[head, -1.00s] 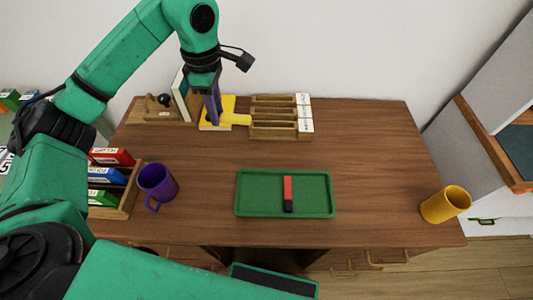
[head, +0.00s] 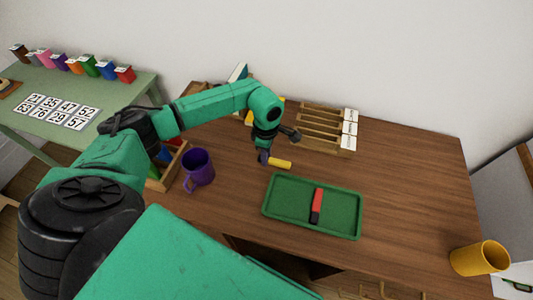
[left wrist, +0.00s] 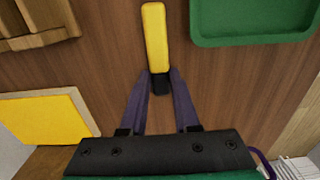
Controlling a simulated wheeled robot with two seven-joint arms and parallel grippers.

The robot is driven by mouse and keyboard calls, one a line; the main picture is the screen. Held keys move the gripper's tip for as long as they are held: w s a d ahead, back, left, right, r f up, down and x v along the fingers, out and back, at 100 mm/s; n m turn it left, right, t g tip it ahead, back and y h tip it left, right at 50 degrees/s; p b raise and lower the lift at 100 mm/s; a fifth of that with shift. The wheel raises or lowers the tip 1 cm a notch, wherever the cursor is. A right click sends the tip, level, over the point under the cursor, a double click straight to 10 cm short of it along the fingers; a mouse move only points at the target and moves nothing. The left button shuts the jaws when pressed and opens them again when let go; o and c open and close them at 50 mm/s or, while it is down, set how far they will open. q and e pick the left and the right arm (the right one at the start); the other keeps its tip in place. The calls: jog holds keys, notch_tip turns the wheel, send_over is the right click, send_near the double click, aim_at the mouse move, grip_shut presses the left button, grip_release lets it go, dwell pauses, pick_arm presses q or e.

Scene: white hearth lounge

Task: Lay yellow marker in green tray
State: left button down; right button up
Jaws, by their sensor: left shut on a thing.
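The yellow marker (head: 281,163) has a dark cap end and is gripped at that end by my left gripper (head: 264,158). In the left wrist view the marker (left wrist: 155,38) points away from the purple fingers, which are closed on its black end (left wrist: 160,83). It is held over the desk, just behind the green tray (head: 274,207). The tray's corner also shows in the left wrist view (left wrist: 245,40). A red marker with a black end (head: 317,204) lies in the middle of the tray. My right gripper is in neither view.
A purple mug (head: 198,168) stands left of the tray and a yellow mug (head: 478,258) at the far right. A wooden slotted rack (head: 320,133) is at the back. The tray has bare floor on both sides of the red marker.

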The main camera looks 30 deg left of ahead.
pick_arm(q)
jog(key=c, duration=1.1)
grip_release()
jog(key=shift+f, duration=0.15)
jog(key=o, duration=0.5)
jog(key=shift+c, duration=0.2)
